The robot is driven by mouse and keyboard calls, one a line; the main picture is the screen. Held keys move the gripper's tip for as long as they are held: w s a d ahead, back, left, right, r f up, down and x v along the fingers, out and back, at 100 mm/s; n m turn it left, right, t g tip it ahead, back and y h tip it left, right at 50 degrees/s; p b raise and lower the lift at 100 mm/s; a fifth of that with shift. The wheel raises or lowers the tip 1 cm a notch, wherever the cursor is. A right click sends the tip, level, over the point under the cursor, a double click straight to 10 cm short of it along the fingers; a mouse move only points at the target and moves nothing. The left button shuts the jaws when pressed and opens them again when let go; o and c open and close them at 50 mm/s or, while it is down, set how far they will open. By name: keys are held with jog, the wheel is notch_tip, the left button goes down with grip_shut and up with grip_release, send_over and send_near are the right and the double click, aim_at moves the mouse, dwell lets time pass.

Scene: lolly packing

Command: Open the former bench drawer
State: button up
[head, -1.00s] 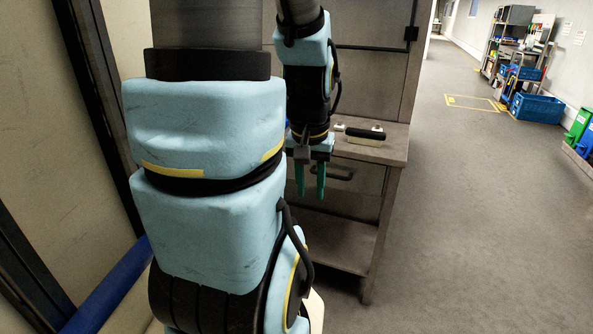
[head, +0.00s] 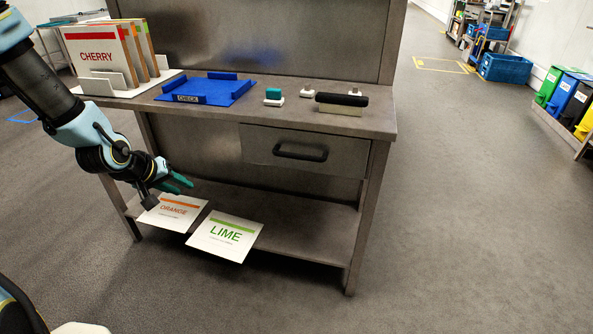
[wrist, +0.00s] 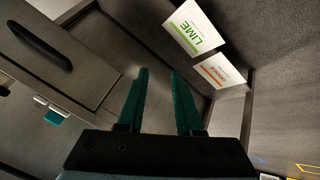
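The bench drawer (head: 268,149) is a grey metal front under the right half of the bench top, with a black bar handle (head: 301,152). It looks shut, flush with the bench. My gripper (head: 178,184) is left of the drawer and lower, in front of the open space over the lower shelf, clear of the handle. In the wrist view its two green fingers (wrist: 159,95) stand apart with nothing between them. The drawer front (wrist: 75,72) and handle (wrist: 38,45) also show there, at the upper left, away from the fingers.
The metal bench (head: 375,115) carries a card rack (head: 110,83), a blue CHECK tray (head: 217,89), a teal-topped block (head: 274,96) and a black-handled tool (head: 341,102). ORANGE (head: 170,212) and LIME (head: 226,236) cards lie by the lower shelf. Floor right of the bench is clear.

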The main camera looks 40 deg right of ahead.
jog(key=s+d+f+n+g+h+b, duration=0.1)
jog(key=s+d+f+h+b, duration=0.2)
jog(key=d, duration=0.5)
jog(key=s+d+f+h+b, duration=0.2)
jog(key=d+f+h, duration=0.2)
jog(key=d, duration=0.4)
jog(key=n+t+h+b, duration=0.1)
jog(key=n+h+b, duration=0.3)
jog(key=n+h, duration=0.15)
send_near(297, 158)
jog(key=shift+m+h, duration=0.35)
jog(key=x, duration=0.3)
jog(key=p+x, duration=0.1)
jog(key=x, duration=0.3)
jog(key=p+x, duration=0.1)
jog(key=x, duration=0.3)
jog(key=shift+d+f, duration=0.15)
jog(key=shift+f, duration=0.15)
jog(key=shift+c, duration=0.2)
grip_shut()
